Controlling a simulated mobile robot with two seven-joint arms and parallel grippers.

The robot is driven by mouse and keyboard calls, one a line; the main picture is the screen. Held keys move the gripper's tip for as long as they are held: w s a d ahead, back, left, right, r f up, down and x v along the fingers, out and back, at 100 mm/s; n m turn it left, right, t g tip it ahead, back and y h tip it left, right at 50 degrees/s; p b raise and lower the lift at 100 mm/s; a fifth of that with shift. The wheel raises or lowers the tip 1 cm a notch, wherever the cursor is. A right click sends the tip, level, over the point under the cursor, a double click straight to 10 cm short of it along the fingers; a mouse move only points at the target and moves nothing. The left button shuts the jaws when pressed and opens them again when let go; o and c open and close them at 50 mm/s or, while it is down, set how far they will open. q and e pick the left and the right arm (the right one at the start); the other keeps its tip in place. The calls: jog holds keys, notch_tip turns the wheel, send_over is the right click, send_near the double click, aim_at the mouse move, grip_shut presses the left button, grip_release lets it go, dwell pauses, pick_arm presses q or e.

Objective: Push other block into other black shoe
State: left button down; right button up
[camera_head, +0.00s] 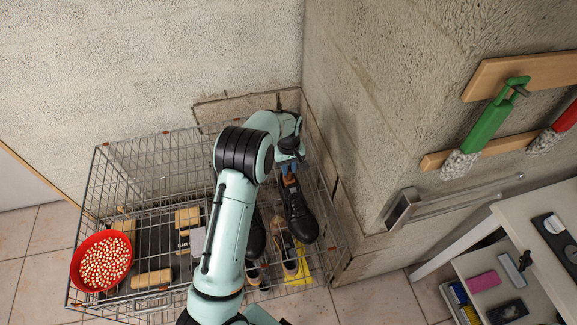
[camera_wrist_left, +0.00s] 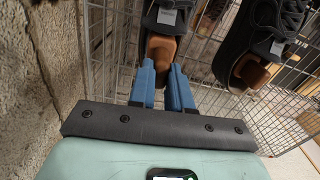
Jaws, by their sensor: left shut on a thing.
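My left gripper (camera_head: 288,172) reaches over the wire cage, at the heel end of a black shoe (camera_head: 299,215). In the left wrist view, the blue fingers of my left gripper (camera_wrist_left: 162,68) are shut on a brown block (camera_wrist_left: 161,48). This block sits at the heel opening of the black shoe (camera_wrist_left: 168,16), partly inside it. A second black shoe (camera_wrist_left: 262,35) lies to the right with another brown block (camera_wrist_left: 250,71) at its heel. In the head view this second shoe (camera_head: 256,236) is partly hidden by my arm. My right gripper is out of view.
The wire cage (camera_head: 150,165) stands against the concrete wall and pillar. An open drawer (camera_head: 505,270) is at lower right.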

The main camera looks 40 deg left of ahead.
pick_arm(q)
jog(key=shift+f+b, duration=0.6)
jog(key=shift+f, duration=1.4)
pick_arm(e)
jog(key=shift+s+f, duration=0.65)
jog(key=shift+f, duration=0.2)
pick_arm(q)
jog(key=c, duration=0.5)
grip_release()
jog(key=shift+r, duration=0.1)
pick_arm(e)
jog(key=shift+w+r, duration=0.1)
pick_arm(q)
jog(key=shift+r+p, duration=1)
jog(key=shift+r, duration=1.45)
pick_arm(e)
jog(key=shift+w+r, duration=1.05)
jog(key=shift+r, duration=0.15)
